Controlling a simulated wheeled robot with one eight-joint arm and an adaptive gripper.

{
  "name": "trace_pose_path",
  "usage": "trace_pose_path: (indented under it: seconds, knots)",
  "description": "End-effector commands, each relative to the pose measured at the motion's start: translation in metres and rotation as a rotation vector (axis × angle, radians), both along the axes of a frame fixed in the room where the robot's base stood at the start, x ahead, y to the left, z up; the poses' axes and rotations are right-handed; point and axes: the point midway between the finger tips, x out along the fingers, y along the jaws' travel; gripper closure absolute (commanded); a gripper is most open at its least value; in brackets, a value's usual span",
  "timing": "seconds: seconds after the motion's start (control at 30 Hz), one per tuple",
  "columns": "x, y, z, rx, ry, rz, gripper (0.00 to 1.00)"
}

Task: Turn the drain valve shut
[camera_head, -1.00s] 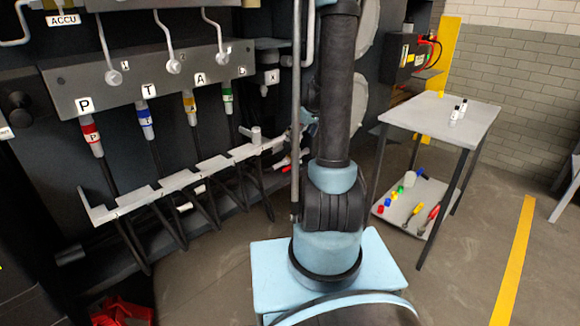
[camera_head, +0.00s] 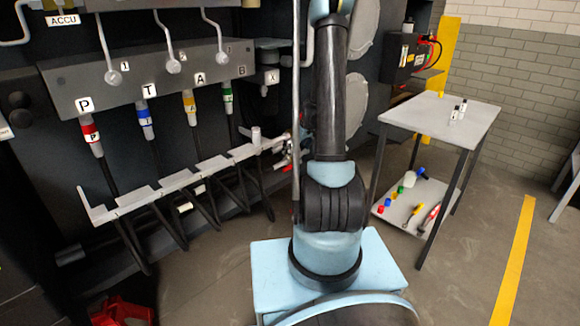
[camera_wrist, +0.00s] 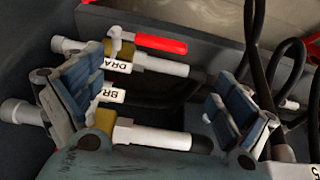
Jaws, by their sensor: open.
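In the wrist view, the drain valve has a red lever (camera_wrist: 160,43) on a brass-coloured body (camera_wrist: 120,48). A white tag reading "DRA" (camera_wrist: 117,65) sits beside it on a pale pipe. The lever lies nearly along the pipe, towards the right. My gripper (camera_wrist: 155,85) is open, one finger on the left and one on the right. The valve shows beyond and between the fingers, its left end partly close to the left finger. I cannot tell whether anything touches. In the head view, my arm hides the gripper.
A second pipe (camera_wrist: 150,135) with a brass-coloured fitting and a "BR" tag (camera_wrist: 112,95) runs below the drain valve. Black hoses (camera_wrist: 258,40) hang at the right. A side table (camera_head: 435,115) stands right of my arm. A hose rack (camera_head: 180,182) is at the left.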

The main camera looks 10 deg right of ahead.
Motion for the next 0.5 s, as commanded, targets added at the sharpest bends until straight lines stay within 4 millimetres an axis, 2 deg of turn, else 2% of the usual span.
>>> trace_pose_path:
  seconds: [0.5]
  knots:
    - [0.019, 0.014, -0.056, 0.0, 0.0, 0.001, 0.05]
